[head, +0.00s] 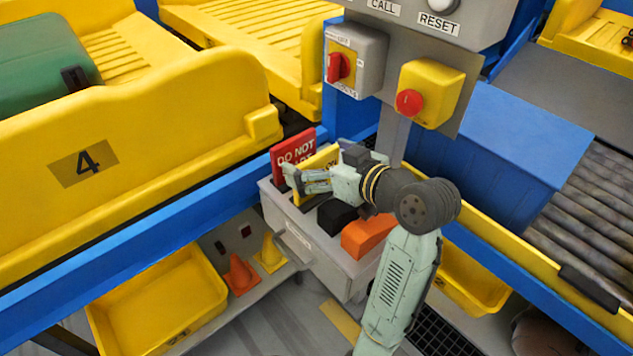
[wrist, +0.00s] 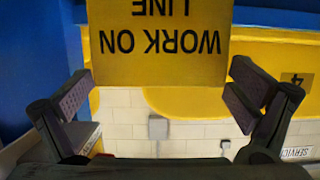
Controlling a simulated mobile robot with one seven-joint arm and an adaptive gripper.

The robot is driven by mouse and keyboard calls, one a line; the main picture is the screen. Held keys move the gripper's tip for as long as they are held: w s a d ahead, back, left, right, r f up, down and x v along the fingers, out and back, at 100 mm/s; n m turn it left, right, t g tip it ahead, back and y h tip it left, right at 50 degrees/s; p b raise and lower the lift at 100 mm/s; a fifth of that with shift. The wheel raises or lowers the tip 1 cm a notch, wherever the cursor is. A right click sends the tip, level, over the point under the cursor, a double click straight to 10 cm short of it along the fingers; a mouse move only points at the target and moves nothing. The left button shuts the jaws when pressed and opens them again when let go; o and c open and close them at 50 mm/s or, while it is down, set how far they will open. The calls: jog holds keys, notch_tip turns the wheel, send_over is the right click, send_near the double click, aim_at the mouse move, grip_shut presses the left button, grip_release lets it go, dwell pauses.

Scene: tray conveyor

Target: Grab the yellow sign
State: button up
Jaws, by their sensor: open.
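The yellow sign (head: 317,161) stands in a grey box fixed near the conveyor, partly hidden behind my gripper in the head view. In the wrist view the yellow sign (wrist: 158,42) fills the top middle, with "WORK ON LINE" upside down on it. My gripper (head: 297,181) is over the box, close to the sign. In the wrist view the two fingers (wrist: 160,94) are spread wide, one to each side of the sign's lower part in the picture, with a gap on both sides. I cannot tell how deep the sign sits between them.
A red "DO NOT" sign (head: 292,150) stands just behind the yellow one in the grey box (head: 318,258). A black item (head: 336,215) and an orange item (head: 366,236) lie in the box. The control post with a red button (head: 409,102) rises close behind my wrist.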

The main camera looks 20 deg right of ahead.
jog(key=shift+w+a+f, duration=0.1)
jog(key=shift+w, duration=0.1)
jog(key=shift+c, duration=0.6)
jog(key=c, duration=1.2)
